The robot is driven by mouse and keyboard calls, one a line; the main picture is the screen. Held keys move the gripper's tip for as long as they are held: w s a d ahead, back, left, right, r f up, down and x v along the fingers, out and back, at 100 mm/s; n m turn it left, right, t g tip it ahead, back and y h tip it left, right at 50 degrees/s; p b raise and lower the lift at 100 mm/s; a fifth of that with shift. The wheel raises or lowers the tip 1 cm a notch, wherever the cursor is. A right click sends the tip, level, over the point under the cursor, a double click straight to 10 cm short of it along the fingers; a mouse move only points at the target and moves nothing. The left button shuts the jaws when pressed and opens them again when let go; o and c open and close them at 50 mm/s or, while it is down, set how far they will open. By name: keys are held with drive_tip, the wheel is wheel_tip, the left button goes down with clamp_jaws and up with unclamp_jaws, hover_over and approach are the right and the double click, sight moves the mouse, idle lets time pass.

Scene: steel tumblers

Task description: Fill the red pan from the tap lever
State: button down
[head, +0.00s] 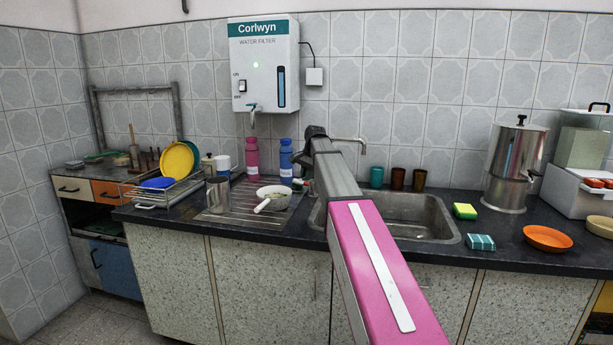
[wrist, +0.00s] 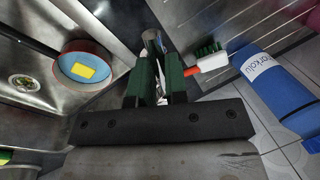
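The red pan (wrist: 62,68) shows in the wrist view inside the sink, at upper left. It has a red rim, a pale blue-grey inside with a yellow rectangle in it, and a dark handle; I cannot tell if it holds water. In the head view the pan is hidden. The metal tap spout (head: 350,140) reaches right over the sink in the head view. My gripper (wrist: 158,75) has two green fingers close together with a narrow pale gap, near a metal post (wrist: 152,42) that seems part of the tap. Whether they hold the lever is unclear.
The steel sink (head: 425,232) lies right of my arm. A green-bristled brush (wrist: 212,60) lies close right of my fingers. Tumblers (head: 397,178) stand behind the sink.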

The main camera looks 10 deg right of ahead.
drive_tip(key=shift+a, duration=0.1)
drive_tip(key=shift+w+a+m, duration=0.2)
drive_tip(key=shift+w+m, duration=0.05)
drive_tip(key=shift+m, duration=0.35)
drive_tip(key=shift+w+a+m, duration=0.2)
drive_tip(key=shift+m, duration=0.4)
drive_tip(key=c, duration=1.1)
unclamp_jaws()
drive_tip(key=v, duration=1.1)
drive_tip(key=shift+s+a, duration=0.1)
drive_tip(key=shift+a, duration=0.1)
drive_tip(key=shift+f, duration=0.1)
